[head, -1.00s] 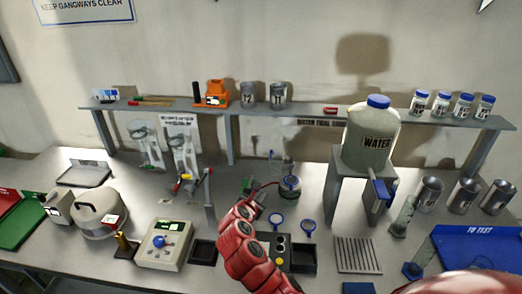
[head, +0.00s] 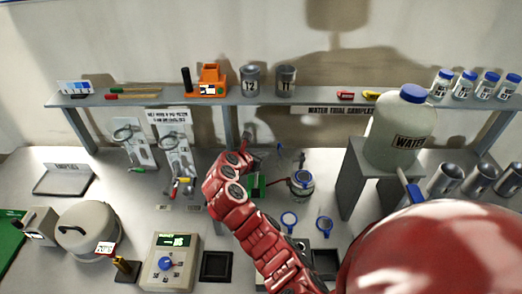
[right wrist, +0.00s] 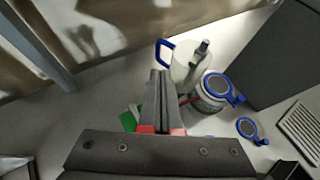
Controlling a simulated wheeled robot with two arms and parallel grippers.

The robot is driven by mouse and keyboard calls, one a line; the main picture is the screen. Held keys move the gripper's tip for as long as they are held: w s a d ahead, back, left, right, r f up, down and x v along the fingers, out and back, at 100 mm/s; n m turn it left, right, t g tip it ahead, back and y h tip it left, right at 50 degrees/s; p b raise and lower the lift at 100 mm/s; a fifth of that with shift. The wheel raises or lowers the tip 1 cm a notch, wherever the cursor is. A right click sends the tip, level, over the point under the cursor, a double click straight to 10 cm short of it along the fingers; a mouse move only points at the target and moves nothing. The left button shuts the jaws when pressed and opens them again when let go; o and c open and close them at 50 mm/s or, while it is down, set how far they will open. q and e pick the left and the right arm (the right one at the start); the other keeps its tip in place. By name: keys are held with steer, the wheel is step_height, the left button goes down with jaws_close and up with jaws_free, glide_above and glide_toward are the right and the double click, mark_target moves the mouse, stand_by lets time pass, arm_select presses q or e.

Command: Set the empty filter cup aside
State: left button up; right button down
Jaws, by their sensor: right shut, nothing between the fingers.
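I cannot tell for certain which thing is the filter cup. In the right wrist view, one blue-rimmed piece (right wrist: 221,89) overlaps the glass vessel (right wrist: 207,97) and the other (right wrist: 248,129) lies apart. My right gripper (right wrist: 158,75) is shut and empty, left of the vessel; in the head view its fingers are mostly hidden behind my red arm. My left gripper is out of view.
A green block (head: 258,187) is close to my right gripper. The back shelf (head: 330,104) carries tins and bottles. The water jug (head: 401,135) stands on a grey stand (head: 357,180) at right.

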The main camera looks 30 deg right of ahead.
steer(key=p+x, duration=0.2)
steer(key=x, duration=0.5)
steer(key=shift+w, duration=0.2)
steer(key=shift+f, duration=0.1)
steer(key=b, duration=0.1)
steer(key=w+m+g+b, duration=0.1)
steer(key=b, duration=0.1)
steer(key=shift+w+d+m+g+h, duration=0.15)
steer(key=shift+d+m+g+h, duration=0.15)
steer(key=shift+d, duration=0.1)
